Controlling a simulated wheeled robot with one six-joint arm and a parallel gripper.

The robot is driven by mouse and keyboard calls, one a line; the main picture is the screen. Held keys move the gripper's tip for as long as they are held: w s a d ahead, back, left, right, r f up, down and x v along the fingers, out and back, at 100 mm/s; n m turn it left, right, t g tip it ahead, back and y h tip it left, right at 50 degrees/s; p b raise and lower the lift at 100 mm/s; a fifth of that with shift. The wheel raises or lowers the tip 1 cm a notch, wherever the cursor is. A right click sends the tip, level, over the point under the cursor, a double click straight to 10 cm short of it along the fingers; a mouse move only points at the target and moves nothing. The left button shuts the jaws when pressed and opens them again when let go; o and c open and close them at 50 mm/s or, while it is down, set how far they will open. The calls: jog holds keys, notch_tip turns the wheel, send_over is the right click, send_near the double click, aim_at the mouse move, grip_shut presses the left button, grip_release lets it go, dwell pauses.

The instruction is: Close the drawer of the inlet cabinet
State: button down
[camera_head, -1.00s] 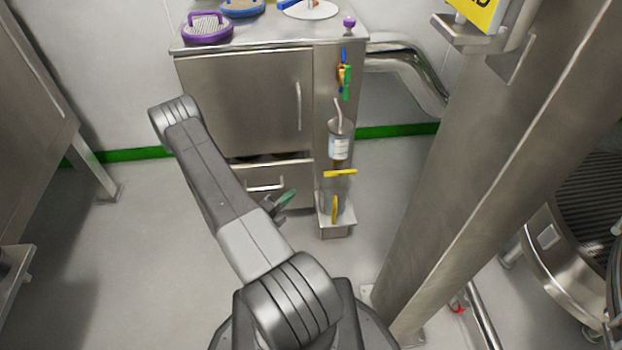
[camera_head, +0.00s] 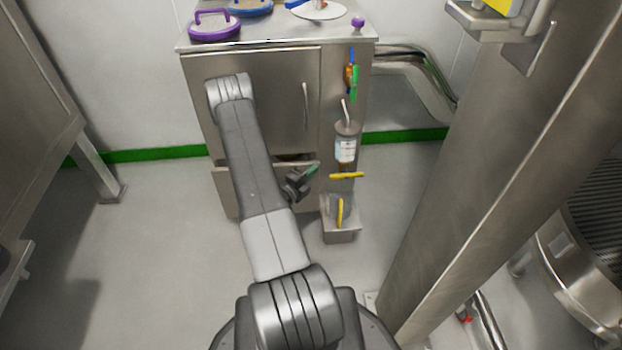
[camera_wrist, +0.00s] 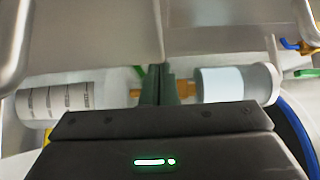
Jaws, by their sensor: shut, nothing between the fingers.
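The inlet cabinet (camera_head: 278,75) is a steel cabinet against the back wall, with an upper door. Its drawer (camera_head: 226,188) is below the door. A dark gap above the drawer front shows that it stands somewhat open; my arm hides much of it, including its handle. My gripper (camera_head: 311,171) is shut and empty, near the right part of the drawer's top edge. In the wrist view, turned sideways, the drawer front (camera_wrist: 95,30) is the left panel, and my shut fingers (camera_wrist: 160,75) lie near its upper edge. I cannot tell whether they touch it.
A labelled bottle (camera_head: 345,149) and a yellow handle (camera_head: 346,176) are on the cabinet's right side, close to my gripper. A small steel box (camera_head: 341,236) sits below them. A large steel post (camera_head: 480,170) stands at right. The floor left of my arm is clear.

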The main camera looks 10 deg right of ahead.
jog(key=shift+w, duration=0.1)
jog(key=w+b, duration=0.2)
jog(key=shift+w, duration=0.3)
dwell(0.5)
